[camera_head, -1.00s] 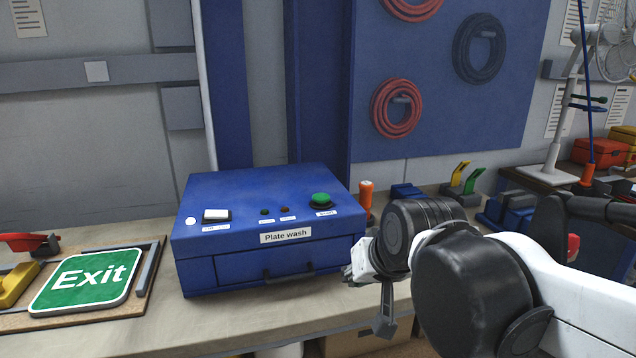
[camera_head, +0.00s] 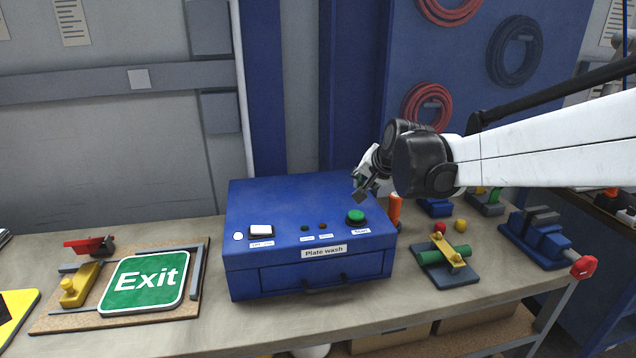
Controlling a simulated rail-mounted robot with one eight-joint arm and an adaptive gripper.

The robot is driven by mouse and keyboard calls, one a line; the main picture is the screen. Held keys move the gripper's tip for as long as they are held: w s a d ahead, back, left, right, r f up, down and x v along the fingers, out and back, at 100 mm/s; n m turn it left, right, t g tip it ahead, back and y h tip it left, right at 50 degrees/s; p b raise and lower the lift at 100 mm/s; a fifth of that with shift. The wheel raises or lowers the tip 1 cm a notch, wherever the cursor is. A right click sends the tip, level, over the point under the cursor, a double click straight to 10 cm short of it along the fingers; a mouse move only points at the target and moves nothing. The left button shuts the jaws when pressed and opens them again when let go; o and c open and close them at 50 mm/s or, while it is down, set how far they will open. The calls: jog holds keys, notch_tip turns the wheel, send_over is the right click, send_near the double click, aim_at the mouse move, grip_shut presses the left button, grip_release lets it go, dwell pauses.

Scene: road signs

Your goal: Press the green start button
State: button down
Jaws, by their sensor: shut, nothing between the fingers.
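The green start button (camera_head: 356,216) is a round knob on a black base. It sits at the right of the top face of the blue plate wash box (camera_head: 290,258), above a small white label. My gripper (camera_head: 361,196) is shut and empty. In the picture its tips lie just above the green button, pointing down and left. They look apart from the button, but the exact height of the gap is hard to tell. My arm reaches in from the right.
A white switch (camera_head: 261,231) and small dark buttons share the box top. An orange-handled tool (camera_head: 395,210) stands right of the box. An Exit sign (camera_head: 146,282) lies on a board at left. A clamp fixture (camera_head: 445,258) and a blue vise (camera_head: 540,238) are at right.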

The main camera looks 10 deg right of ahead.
aim_at(357, 214)
jog(key=w, duration=0.1)
jog(key=w+r+p, duration=0.1)
jog(key=w, duration=0.1)
jog(key=shift+w+d+m, duration=0.15)
jog(key=shift+w+m, duration=0.1)
jog(key=shift+m, duration=0.15)
jog(key=shift+f, duration=0.2)
jog(key=shift+f+b, duration=2.65)
jog(key=shift+f, duration=1.55)
jog(key=shift+f, duration=0.1)
jog(key=shift+f+b, duration=0.35)
jog(key=shift+b, duration=0.05)
jog(key=shift+f+b, duration=0.4)
jog(key=shift+f, duration=0.1)
jog(key=shift+r, duration=0.15)
jog(key=shift+r+p, duration=0.5)
jog(key=shift+r, duration=0.3)
